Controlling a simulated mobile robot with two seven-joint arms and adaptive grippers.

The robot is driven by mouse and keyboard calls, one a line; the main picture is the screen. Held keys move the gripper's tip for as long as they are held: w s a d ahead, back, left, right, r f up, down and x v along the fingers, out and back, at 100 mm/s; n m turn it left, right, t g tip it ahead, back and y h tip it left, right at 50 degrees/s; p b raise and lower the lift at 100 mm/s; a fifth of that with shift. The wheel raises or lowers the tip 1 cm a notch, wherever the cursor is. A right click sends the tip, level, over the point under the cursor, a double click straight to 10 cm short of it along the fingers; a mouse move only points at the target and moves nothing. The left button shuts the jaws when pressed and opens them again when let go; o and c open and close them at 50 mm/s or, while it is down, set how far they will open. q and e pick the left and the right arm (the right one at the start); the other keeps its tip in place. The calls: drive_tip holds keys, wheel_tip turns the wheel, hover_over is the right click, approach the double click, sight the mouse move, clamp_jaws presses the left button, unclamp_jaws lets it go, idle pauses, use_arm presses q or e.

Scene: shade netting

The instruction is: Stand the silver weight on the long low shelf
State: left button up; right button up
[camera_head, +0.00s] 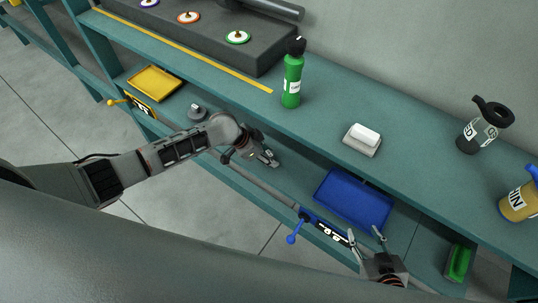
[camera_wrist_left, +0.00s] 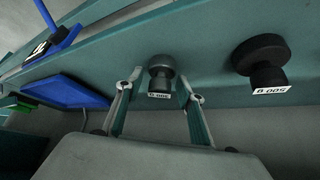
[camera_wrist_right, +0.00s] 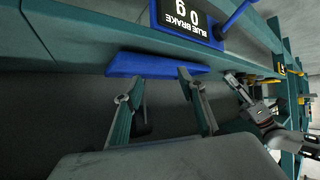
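The silver weight (camera_wrist_left: 159,73), a small knobbed cylinder with a white label, is between the fingertips of my left gripper (camera_wrist_left: 161,84) in the left wrist view. Gaps show on both sides of it, so the fingers look open around it, not closed on it. In the head view my left gripper (camera_head: 266,157) is over the lower shelf (camera_head: 290,170), left of the blue tray, and I cannot make out the silver weight there. My right gripper (camera_head: 365,242) is open and empty near the blue tray; its spread fingers show in the right wrist view (camera_wrist_right: 160,84).
A darker weight (camera_head: 197,112) stands on the lower shelf and shows in the left wrist view (camera_wrist_left: 262,58). A blue tray (camera_head: 352,198), yellow tray (camera_head: 155,83) and green block (camera_head: 458,263) are also there. The upper shelf holds a green bottle (camera_head: 292,80) and white block (camera_head: 363,137).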

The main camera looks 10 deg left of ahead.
sight(267, 154)
idle(0.3)
use_arm(q)
drive_tip(key=shift+a+r, duration=0.1)
drive_tip(key=shift+r, duration=0.1)
drive_tip(key=p+v, duration=0.1)
drive_tip(key=v, duration=1)
drive_tip(key=s+d+f+n+t+h, duration=0.1)
drive_tip(key=s+d+f+n+t, duration=0.2)
drive_tip(key=s+d, duration=0.4)
drive_tip(key=s+a+f+n+t+y, duration=0.3)
drive_tip(key=s+a+n+t+y, duration=0.1)
drive_tip(key=s+a, duration=0.6)
drive_tip(key=s+p, duration=0.1)
drive_tip(key=s, duration=0.1)
drive_tip(key=shift+s, duration=0.3)
use_arm(e)
drive_tip(key=shift+s+d+r+h, duration=0.25)
drive_tip(key=shift+s+d+h, duration=0.05)
drive_tip(key=shift+d, duration=0.15)
